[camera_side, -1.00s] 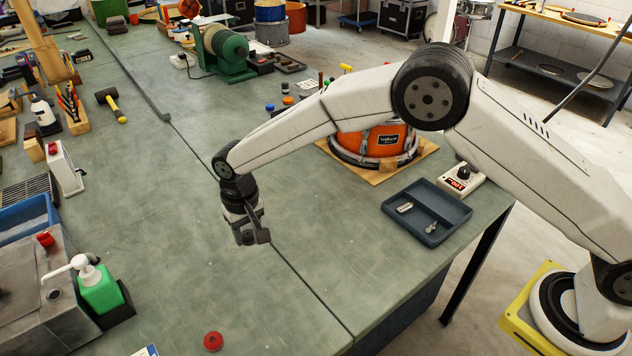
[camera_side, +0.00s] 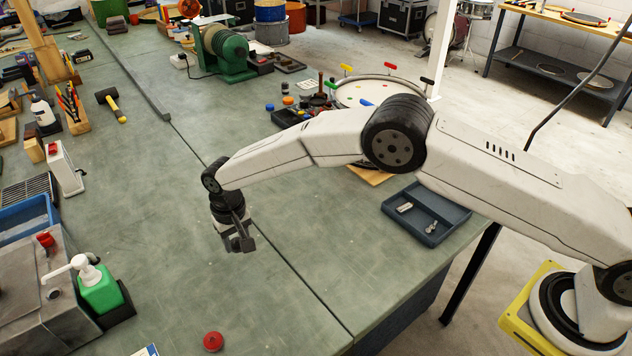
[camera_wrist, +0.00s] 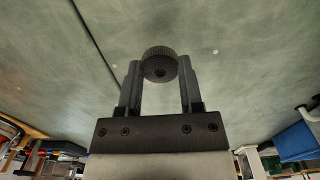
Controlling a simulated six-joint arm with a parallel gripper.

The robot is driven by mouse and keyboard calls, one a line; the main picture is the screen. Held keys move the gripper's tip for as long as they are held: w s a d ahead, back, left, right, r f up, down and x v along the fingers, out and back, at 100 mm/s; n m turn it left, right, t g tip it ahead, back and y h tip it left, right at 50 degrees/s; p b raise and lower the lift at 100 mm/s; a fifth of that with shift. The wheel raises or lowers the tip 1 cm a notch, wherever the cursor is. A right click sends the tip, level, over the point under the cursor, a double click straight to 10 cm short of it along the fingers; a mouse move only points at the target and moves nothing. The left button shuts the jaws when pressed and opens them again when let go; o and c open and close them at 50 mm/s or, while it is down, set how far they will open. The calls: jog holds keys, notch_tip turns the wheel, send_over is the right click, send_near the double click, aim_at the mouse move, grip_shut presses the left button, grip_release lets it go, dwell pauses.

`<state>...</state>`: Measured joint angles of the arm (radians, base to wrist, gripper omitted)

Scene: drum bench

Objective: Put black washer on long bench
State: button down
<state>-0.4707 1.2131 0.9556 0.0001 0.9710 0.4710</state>
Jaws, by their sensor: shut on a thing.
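My gripper (camera_side: 238,243) hangs low over the green long bench (camera_side: 180,262), near the seam that runs along it. In the wrist view my gripper (camera_wrist: 160,82) is shut on the black washer (camera_wrist: 160,62), a round dark piece with a ridged edge and a small centre hole. The washer sits between the fingertips. The bench (camera_wrist: 230,45) fills the background of that view. The washer cannot be made out clearly in the side view. I cannot tell whether it touches the bench.
The bench around my gripper is clear. A red button (camera_side: 213,341) lies at the front. A green soap bottle (camera_side: 101,291) stands at left. A dark tray (camera_side: 427,212) with small metal parts lies to the right. A hammer (camera_side: 111,104) lies farther back.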

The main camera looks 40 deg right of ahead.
aim_at(237, 242)
jog(key=shift+f, duration=1.4)
jog(key=shift+f, duration=0.15)
jog(key=shift+c, duration=1.2)
grip_release()
notch_tip(237, 242, up, 12)
